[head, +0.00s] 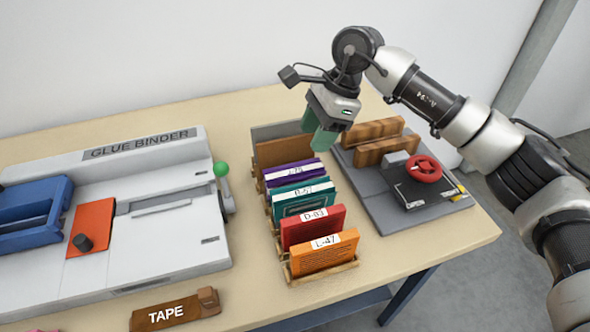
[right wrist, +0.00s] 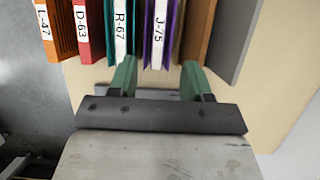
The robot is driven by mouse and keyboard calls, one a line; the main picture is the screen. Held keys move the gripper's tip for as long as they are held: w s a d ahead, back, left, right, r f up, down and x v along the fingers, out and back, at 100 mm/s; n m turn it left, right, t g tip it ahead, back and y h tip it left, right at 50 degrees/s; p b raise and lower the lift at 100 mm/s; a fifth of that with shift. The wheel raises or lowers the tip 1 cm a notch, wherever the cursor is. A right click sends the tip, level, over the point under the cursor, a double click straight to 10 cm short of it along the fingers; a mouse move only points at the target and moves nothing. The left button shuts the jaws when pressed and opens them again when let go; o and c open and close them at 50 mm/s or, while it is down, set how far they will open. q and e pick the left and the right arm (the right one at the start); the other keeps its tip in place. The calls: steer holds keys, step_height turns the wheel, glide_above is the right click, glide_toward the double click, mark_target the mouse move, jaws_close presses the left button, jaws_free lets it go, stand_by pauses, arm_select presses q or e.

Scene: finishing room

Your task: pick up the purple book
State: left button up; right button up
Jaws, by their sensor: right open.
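The purple book (head: 308,178) with the white J-75 label stands upright in a wooden rack, between the teal R-67 book (head: 305,200) and a brown board (head: 285,150) at the rack's back. In the right wrist view the purple book (right wrist: 172,30) lies between the lines of my two green fingers. My right gripper (head: 320,138) is open and empty, above the back end of the rack, apart from the purple book as far as I can see. It also shows in the right wrist view (right wrist: 160,72). My left gripper is not in view.
A red D-63 book (head: 312,230) and an orange L-47 book (head: 324,258) stand at the rack's front. A book press with a red handwheel (head: 423,169) is to the right. The glue binder (head: 150,215) and tape dispenser (head: 175,309) are left.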

mark_target(296, 171)
steer(key=shift+a+f, duration=0.2)
steer(key=shift+f, duration=0.2)
steer(key=x, duration=0.2)
steer(key=s+p+x, duration=0.1)
steer(key=x, duration=0.1)
steer(key=shift+a+f, duration=0.1)
steer(key=x, duration=0.1)
steer(key=p+x, duration=0.1)
steer(key=x, duration=0.2)
steer(key=shift+w+a+f, duration=0.1)
steer(key=shift+w+f, duration=0.15)
steer(key=shift+a+f, duration=0.1)
steer(key=shift+f, duration=0.25)
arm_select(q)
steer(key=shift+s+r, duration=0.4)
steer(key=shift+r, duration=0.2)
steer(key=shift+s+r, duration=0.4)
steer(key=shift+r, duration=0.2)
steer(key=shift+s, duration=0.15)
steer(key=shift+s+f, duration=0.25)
arm_select(e)
steer(key=shift+f, duration=0.1)
arm_select(q)
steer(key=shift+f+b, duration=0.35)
steer(key=shift+b, duration=0.05)
arm_select(e)
steer(key=shift+f, duration=0.15)
